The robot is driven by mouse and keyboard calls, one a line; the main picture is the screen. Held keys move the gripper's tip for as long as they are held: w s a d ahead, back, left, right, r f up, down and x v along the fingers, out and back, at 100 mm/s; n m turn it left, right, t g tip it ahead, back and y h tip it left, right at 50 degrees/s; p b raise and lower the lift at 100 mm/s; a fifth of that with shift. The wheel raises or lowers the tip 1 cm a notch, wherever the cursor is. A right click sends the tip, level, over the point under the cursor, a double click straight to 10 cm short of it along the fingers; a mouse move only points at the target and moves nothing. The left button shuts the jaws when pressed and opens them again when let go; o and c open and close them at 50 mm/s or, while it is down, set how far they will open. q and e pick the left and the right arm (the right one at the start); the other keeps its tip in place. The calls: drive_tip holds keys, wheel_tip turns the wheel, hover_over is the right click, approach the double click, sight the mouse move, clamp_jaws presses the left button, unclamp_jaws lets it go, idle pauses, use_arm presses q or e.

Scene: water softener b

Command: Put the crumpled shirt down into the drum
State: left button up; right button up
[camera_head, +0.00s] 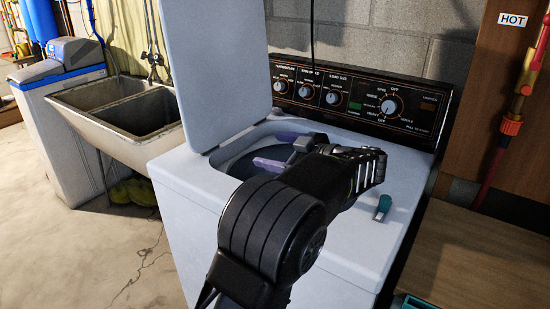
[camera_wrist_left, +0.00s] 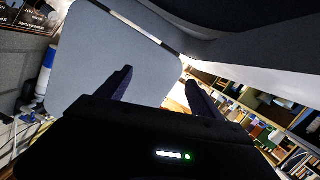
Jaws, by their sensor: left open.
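The white washing machine (camera_head: 180,190) stands in the middle of the head view with its lid (camera_head: 215,65) raised. The dark drum opening (camera_head: 238,160) is partly covered by my left arm. My left gripper (camera_head: 267,149) is over the opening, its two purple fingers spread apart. In the left wrist view the fingers (camera_wrist_left: 158,78) are also apart, with nothing held between them and the pale lid behind. I see no crumpled shirt in either view; most of the drum's inside is hidden. My right gripper is not in view.
A small teal object (camera_head: 383,207) lies on the washer top, right of the opening. The control panel (camera_head: 355,98) rises behind. A double sink (camera_head: 125,110) stands left, with a yellow-green bundle (camera_head: 133,192) below it. A wooden surface (camera_head: 470,255) is at right.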

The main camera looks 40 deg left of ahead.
use_arm(q)
wheel_tip(320, 180, up, 7)
drive_tip(key=p, duration=0.1)
drive_tip(key=shift+f, duration=0.2)
drive_tip(key=shift+f, duration=0.1)
idle(0.4)
